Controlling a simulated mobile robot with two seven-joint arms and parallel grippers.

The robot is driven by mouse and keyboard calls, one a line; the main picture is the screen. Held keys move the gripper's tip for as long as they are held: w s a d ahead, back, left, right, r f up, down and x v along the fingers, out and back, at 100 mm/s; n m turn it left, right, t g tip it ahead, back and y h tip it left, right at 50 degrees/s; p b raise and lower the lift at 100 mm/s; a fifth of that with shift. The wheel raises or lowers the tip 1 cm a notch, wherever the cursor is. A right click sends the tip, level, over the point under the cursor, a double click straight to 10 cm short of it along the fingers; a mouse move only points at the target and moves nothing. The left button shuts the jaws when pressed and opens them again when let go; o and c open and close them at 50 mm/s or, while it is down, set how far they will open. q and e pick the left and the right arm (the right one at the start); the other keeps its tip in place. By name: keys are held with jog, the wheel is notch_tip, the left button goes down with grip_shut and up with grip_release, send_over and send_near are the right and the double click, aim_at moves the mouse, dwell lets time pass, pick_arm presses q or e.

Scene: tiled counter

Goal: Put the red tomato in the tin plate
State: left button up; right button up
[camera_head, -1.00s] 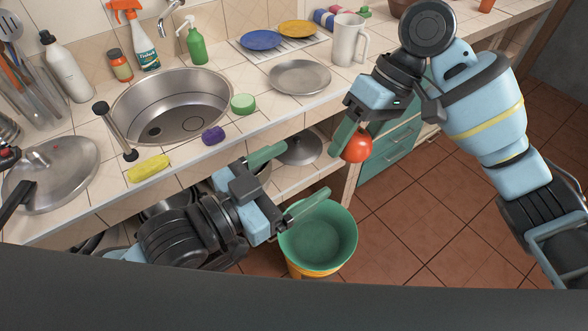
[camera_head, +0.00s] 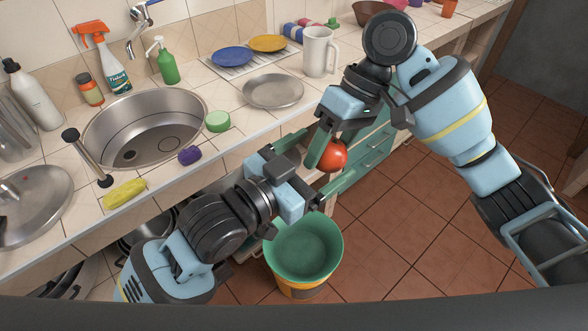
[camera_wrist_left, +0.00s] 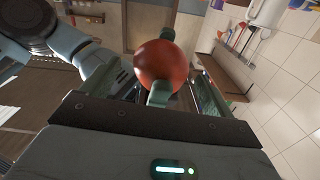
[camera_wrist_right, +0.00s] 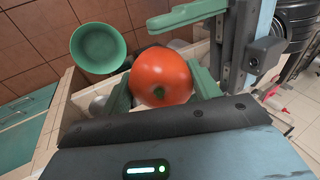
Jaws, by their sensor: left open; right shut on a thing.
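The red tomato (camera_head: 331,156) is held in the air in front of the counter by my right gripper (camera_head: 326,148), which is shut on it. In the right wrist view the tomato (camera_wrist_right: 160,76) sits between the right fingers. My left gripper (camera_head: 318,166) is open, with its fingers reaching around or beside the tomato. In the left wrist view the tomato (camera_wrist_left: 161,63) is ahead between the left fingers; whether they touch it is unclear. The round tin plate (camera_head: 273,91) lies empty on the counter, behind and left of the grippers.
A white mug (camera_head: 319,52) stands behind the plate, and blue (camera_head: 232,56) and yellow (camera_head: 268,43) plates lie on a rack. A green sponge (camera_head: 217,121) and the sink (camera_head: 145,128) are to the left. A green bucket (camera_head: 303,247) stands below the grippers.

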aim_at(329, 150)
pick_arm(q)
jog(key=shift+x, duration=1.5)
jog(key=c, duration=1.1)
jog(key=shift+c, duration=0.3)
pick_arm(e)
jog(key=o, duration=1.2)
jog(key=shift+c, duration=0.2)
jog(key=shift+a, duration=0.1)
